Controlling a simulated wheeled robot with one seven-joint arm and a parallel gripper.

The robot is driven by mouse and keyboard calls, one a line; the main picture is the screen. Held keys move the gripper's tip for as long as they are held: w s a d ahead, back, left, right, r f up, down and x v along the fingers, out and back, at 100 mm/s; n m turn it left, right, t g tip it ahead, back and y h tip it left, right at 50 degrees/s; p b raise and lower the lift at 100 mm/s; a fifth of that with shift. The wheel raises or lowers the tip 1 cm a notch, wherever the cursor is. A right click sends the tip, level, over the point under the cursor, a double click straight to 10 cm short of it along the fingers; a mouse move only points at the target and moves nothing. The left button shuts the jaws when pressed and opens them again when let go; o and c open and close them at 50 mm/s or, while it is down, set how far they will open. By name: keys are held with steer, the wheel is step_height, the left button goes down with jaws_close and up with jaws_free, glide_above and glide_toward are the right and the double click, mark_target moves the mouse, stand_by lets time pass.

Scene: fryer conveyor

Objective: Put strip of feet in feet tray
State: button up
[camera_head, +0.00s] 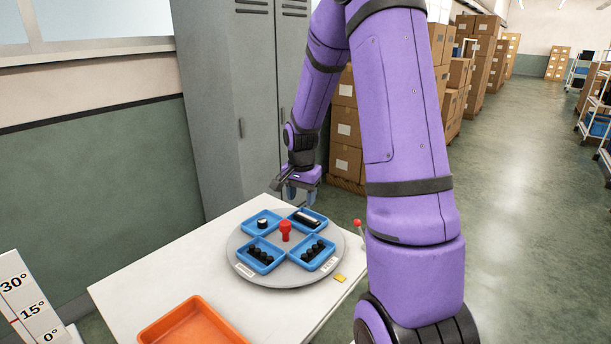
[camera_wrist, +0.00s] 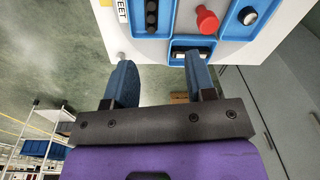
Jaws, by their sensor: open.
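A round grey turntable (camera_head: 243,238) carries several blue trays around a red knob (camera_head: 285,230). The near-right tray (camera_head: 306,267) holds a row of black round feet (camera_head: 313,253); a label reading FEET (camera_wrist: 122,12) lies beside that tray in the wrist view, where the feet (camera_wrist: 151,15) also show. The near-left tray (camera_head: 262,271) holds similar black round pieces. My gripper (camera_head: 300,195) is open and empty, beyond the far side of the turntable. In the wrist view its blue fingers (camera_wrist: 160,62) stand apart, partly hiding the tray with a dark bar.
The far-right tray holds a dark bar (camera_head: 307,218); the far-left holds a round white-topped piece (camera_head: 262,223). An orange tray (camera_head: 195,325) sits at the white table's (camera_head: 130,290) front. A red-tipped lever (camera_head: 357,223) rises at the right edge. Grey lockers (camera_head: 225,120) stand behind.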

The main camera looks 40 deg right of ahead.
steer(key=s+a+r+n+t, duration=0.1)
steer(key=s+a+r+n, duration=0.3)
steer(key=a+r, duration=0.4)
steer(key=s+a+r+n+t, duration=0.1)
steer(key=s+a+r+n, duration=0.3)
steer(key=r, duration=0.5)
steer(key=s+a+r+n+t, duration=0.1)
steer(key=s+a+r+n, duration=0.2)
steer(key=s, duration=0.4)
steer(key=s+a+r+n+t, duration=0.1)
steer(key=s+a+r+n, duration=0.1)
steer(key=s+a, duration=0.3)
steer(key=s+r, duration=0.1)
steer(key=s, duration=0.2)
steer(key=shift+s+a+n+t, duration=0.25)
steer(key=shift+a+n+t, duration=0.05)
steer(key=shift+n, duration=0.1)
